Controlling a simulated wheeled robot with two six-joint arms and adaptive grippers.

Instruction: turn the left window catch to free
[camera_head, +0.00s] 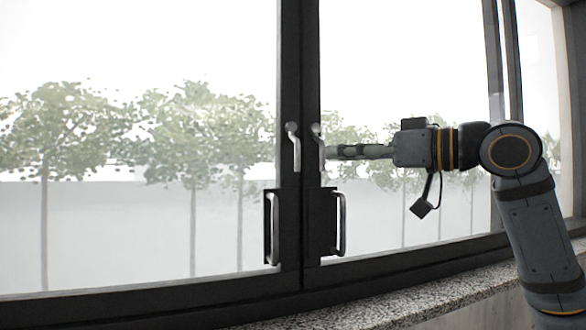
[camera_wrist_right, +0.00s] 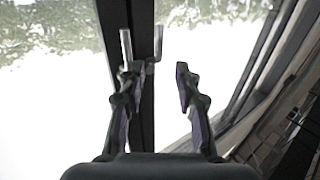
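The left window catch (camera_head: 293,146) is a pale lever with a round knob on top, hanging straight down on the left sash's dark stile. A matching right catch (camera_head: 318,147) hangs just beside it. My right gripper (camera_head: 331,152) reaches in from the right, its tips close to the right catch and short of the left one. In the wrist view, which looks upside down, the right gripper (camera_wrist_right: 154,72) is open and empty. One catch (camera_wrist_right: 158,42) lies ahead between its fingers; the other (camera_wrist_right: 126,45) is ahead of the picture-left finger. My left gripper is out of view.
Below the catches are two pull handles on dark plates, the left handle (camera_head: 273,229) and the right handle (camera_head: 341,223). Dark window frames surround the glass. A speckled stone sill (camera_head: 400,303) runs along the bottom. The space left of the catches is clear.

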